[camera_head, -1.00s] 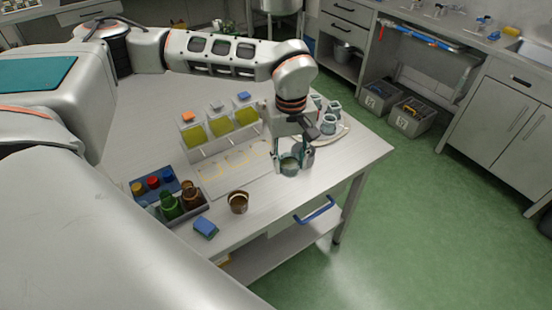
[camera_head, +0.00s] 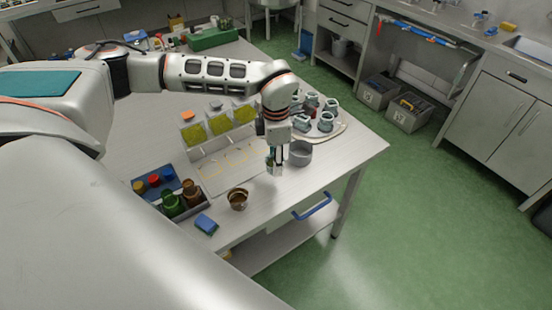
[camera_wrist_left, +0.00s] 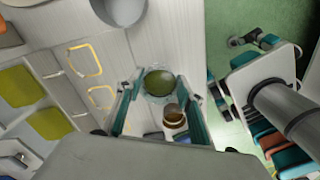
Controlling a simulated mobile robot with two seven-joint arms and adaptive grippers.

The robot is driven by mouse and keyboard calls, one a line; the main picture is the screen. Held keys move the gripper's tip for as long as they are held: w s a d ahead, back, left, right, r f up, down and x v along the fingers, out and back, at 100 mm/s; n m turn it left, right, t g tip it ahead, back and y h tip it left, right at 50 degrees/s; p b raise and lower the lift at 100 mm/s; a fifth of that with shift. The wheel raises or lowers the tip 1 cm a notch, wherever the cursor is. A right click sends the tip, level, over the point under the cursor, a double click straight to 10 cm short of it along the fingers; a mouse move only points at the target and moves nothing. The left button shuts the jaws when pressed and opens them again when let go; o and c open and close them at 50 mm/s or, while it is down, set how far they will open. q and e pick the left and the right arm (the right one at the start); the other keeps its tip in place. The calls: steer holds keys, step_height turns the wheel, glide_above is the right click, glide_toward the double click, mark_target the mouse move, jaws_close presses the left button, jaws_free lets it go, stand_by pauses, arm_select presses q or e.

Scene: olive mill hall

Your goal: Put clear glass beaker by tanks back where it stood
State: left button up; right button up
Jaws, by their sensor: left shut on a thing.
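My left gripper (camera_head: 274,168) hangs over the table's front part, shut on the clear glass beaker. In the left wrist view the beaker (camera_wrist_left: 158,83) sits between the teal-padded fingers, with an olive tint inside. In the head view the gripper largely hides it, and I cannot tell whether its base touches the table. Three tanks with yellow-green contents (camera_head: 219,124) stand behind a pale board with yellow outlines (camera_head: 228,168), left of the gripper. What looks like my right gripper (camera_wrist_left: 232,68) shows beyond the table edge in the left wrist view, fingers apart and empty.
A grey metal pot (camera_head: 300,153) stands close right of the gripper. Behind it is a tray (camera_head: 334,134) of several jugs. The front right table corner is clear.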

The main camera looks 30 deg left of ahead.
arm_select(q)
steer(key=shift+f+b, duration=2.15)
steer(key=shift+f, duration=0.5)
steer(key=shift+r, duration=0.1)
steer(key=shift+f, duration=0.4)
steer(key=o, duration=1.6)
steer(key=shift+o, duration=0.2)
